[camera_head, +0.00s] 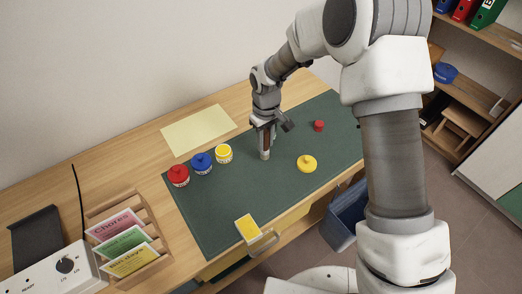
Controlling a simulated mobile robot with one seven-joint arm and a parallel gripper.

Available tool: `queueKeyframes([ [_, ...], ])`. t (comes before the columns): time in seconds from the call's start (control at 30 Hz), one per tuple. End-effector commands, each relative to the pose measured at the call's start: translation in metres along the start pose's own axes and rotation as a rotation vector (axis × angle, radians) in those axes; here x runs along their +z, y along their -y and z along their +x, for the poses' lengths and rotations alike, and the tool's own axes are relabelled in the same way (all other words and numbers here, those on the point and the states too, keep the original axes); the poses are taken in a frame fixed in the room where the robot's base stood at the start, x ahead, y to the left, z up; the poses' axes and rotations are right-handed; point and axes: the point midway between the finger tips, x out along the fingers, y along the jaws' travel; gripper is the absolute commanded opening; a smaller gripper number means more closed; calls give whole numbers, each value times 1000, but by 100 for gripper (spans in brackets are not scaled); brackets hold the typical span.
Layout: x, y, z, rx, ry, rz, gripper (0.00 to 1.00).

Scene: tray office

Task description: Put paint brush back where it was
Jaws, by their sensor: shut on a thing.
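My gripper (265,146) points down over the green mat (225,205) and is shut on a pale, upright, narrow thing (265,155), which may be the paint brush. Its lower end is at or just above the mat; contact is hard to tell. The fingers hide its upper part. To its left stand a red jar (178,176), a blue jar (202,163) and a yellow jar (223,154). The yellow jar looks open. A round yellow lid (307,163) lies on the mat to the right.
A small red thing (319,126) stands at the mat's right. A yellow block (247,228) is at the front edge. A wooden card rack (150,265) is at left, a yellow sheet (198,130) behind the jars, a blue bin (345,217) below. The mat's front left is clear.

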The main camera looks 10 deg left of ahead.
Motion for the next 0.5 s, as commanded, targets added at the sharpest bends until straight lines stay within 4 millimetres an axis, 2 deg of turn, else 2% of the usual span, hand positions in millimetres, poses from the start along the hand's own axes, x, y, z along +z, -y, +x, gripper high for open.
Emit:
queueKeyframes([
  [0.1,-8,7,7,1,0,0,0],
  [0.27,-10,9,16,0,2,2,0],
  [0.5,-10,9,48,0,0,1,0],
])
